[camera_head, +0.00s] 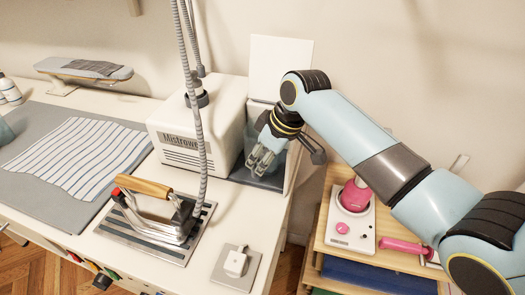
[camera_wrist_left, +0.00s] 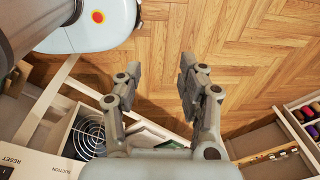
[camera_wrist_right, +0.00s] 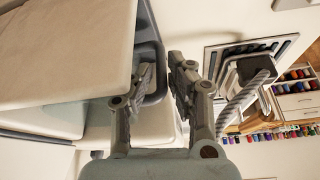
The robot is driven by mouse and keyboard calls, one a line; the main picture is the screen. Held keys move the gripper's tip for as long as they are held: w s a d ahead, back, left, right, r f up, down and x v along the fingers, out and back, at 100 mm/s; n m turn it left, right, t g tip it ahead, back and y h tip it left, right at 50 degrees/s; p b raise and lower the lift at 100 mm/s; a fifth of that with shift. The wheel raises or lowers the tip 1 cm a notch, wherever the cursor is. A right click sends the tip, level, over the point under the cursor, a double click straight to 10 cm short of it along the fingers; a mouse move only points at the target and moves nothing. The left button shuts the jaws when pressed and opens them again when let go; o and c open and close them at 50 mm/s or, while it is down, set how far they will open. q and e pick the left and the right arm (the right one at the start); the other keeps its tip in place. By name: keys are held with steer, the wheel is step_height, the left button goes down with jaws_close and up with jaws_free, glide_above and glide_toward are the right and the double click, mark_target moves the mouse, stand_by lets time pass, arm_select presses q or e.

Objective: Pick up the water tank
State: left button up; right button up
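The water tank (camera_head: 262,178) is a dark grey, open-topped bin at the right side of the white steam station (camera_head: 197,124). In the right wrist view the rim of the tank (camera_wrist_right: 152,50) runs along and between my fingers. My left gripper (camera_wrist_left: 160,70) is open and empty above the wooden floor.
An iron (camera_head: 155,210) with a wooden handle rests on a metal plate left of the tank. A grey hose (camera_head: 197,110) hangs in front of the station. A raised white lid (camera_head: 280,65) stands behind the tank.

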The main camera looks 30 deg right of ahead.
mark_target(255, 174)
steer(key=x, duration=0.3)
steer(key=shift+w+f, duration=0.1)
steer(key=shift+f, duration=0.25)
arm_select(q)
steer(key=shift+w, duration=0.7)
arm_select(e)
jaws_close()
